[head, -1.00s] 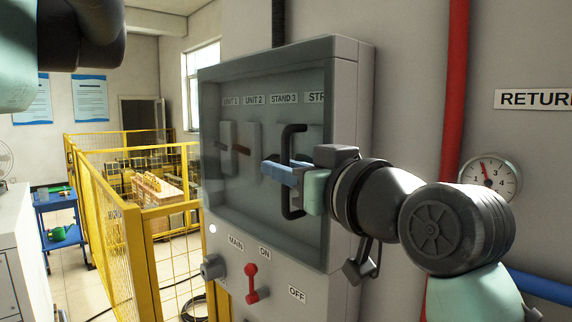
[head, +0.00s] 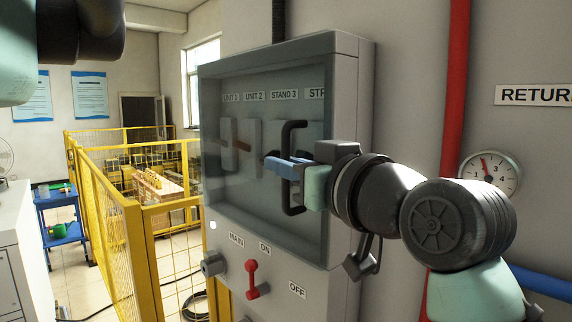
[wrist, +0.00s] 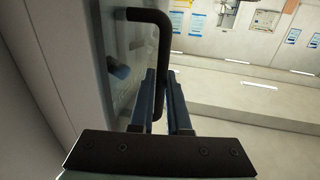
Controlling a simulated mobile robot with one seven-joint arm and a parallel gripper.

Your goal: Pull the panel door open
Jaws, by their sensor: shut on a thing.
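The grey wall cabinet has a tinted see-through panel door (head: 225,185) in its front. The door sits flat in the cabinet front, with no clear gap at its edges. A black upright bar handle (head: 293,207) is on the door's right side; it also shows in the wrist view (wrist: 150,15). My gripper (head: 288,168) reaches in from the right with its blue fingers level around the handle's middle. In the wrist view, my gripper (wrist: 163,90) has the bar between its fingers and is shut on it. The fingers hide part of the bar.
Below the door are a red lever switch (head: 252,280) and a grey knob (head: 213,264). A red pipe (head: 455,100) and a gauge (head: 489,173) are on the wall at right. A yellow fence (head: 110,215) stands to the left.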

